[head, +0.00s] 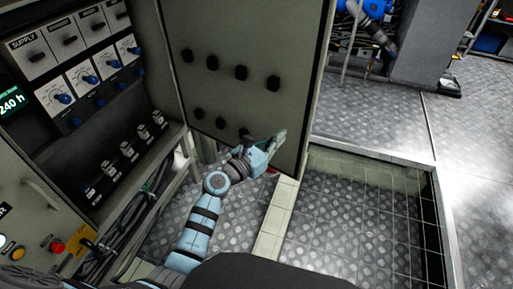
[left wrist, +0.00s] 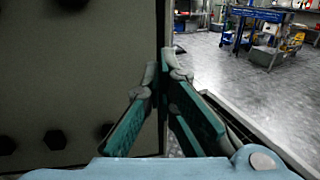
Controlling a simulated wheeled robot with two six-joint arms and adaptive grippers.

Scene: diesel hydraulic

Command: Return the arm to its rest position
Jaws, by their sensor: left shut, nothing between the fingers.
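My left arm comes in from the bottom of the head view, and its gripper (head: 273,143) is in front of the lower right part of an open grey cabinet door (head: 222,35). In the left wrist view, the two teal-padded fingers of the gripper (left wrist: 166,72) come together at their tips with nothing between them. The door panel (left wrist: 90,90) fills the left of that view, and its edge runs upright behind the fingers. I cannot tell whether the gripper touches the door. My right gripper is not in view.
An open electrical cabinet with switches, blue knobs (head: 82,74) and cables stands at the left. A red button (head: 57,246) is at the lower left. A sunken tiled floor section (head: 360,220) with a raised rim lies right of the door. Open metal floor extends beyond.

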